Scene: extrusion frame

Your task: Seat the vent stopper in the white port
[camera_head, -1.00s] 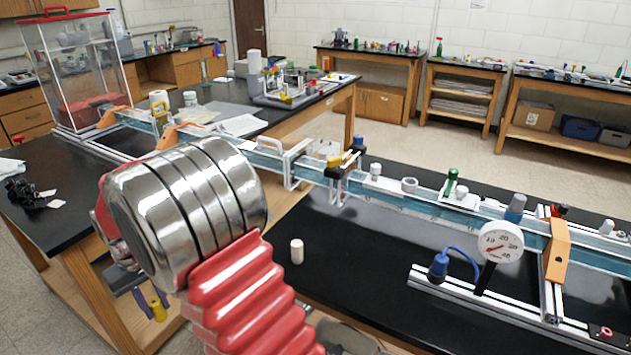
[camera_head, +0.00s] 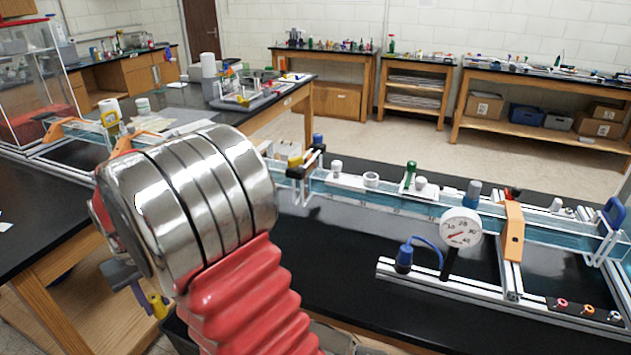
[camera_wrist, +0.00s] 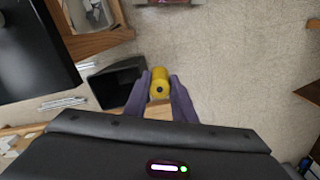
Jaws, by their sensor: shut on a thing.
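My gripper (camera_wrist: 160,100) is shut on a yellow cylindrical stopper (camera_wrist: 159,80) with a dark hole in its end, held between two purple-grey fingers. In the head view the yellow stopper (camera_head: 158,305) shows low at left, beside my arm, far from the channel. A white ring-shaped port (camera_head: 371,180) with an open top sits on a white plate on the long blue channel. A white capped fitting (camera_head: 336,167) stands to its left on the same plate. Whether the stopper touches anything is not clear, but open floor shows below it.
The black bench (camera_head: 340,250) lies between my arm and the channel (camera_head: 445,208). A round gauge (camera_head: 461,227), a blue bulb (camera_head: 404,257) and an orange bracket (camera_head: 513,232) stand right of the port. A dark open bin (camera_wrist: 115,85) lies below the gripper.

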